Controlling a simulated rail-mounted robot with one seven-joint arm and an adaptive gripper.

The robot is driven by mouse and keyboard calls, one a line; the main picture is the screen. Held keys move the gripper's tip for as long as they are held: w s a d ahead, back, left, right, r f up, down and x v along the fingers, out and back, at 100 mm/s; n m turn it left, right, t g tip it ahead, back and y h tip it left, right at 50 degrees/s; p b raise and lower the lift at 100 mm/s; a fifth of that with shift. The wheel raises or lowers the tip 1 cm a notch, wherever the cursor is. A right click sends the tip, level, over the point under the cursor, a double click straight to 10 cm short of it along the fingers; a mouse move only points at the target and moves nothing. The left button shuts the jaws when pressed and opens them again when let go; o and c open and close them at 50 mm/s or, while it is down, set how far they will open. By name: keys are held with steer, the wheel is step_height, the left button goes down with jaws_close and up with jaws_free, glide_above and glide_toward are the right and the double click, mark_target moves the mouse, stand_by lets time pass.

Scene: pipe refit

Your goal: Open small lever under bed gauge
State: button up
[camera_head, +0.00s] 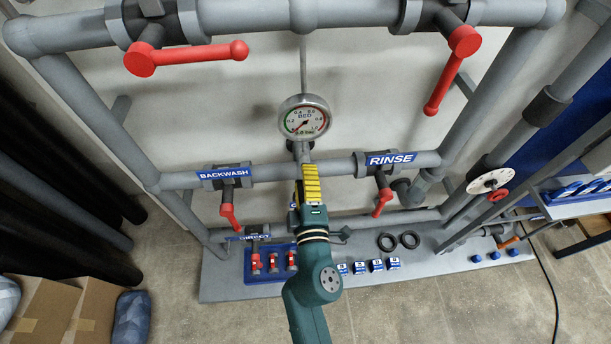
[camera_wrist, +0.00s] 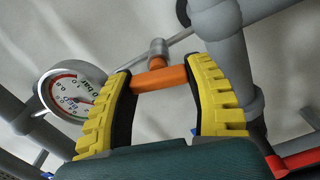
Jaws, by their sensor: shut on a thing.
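The bed gauge (camera_head: 305,118) is a round white dial marked BED on the pipe at centre; it also shows tilted at the left of the wrist view (camera_wrist: 70,92). My gripper (camera_head: 309,172) is just below the gauge, with yellow ribbed fingers. In the wrist view, the small orange lever (camera_wrist: 160,77) lies crosswise between my fingertips (camera_wrist: 161,71), which are shut on its two ends. A grey stem (camera_wrist: 157,50) rises from the lever's middle. In the head view my gripper hides the lever.
Red-handled valves marked BACKWASH (camera_head: 229,215) and RINSE (camera_head: 383,200) flank my gripper. Two larger red handles (camera_head: 190,55) (camera_head: 450,75) sit above. Below is a grey base (camera_head: 225,280) with small red valves (camera_head: 273,262) and black rings (camera_head: 399,241).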

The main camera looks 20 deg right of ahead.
steer(key=shift+n, duration=1.2)
steer(key=o, duration=1.2)
steer(key=v, duration=1.2)
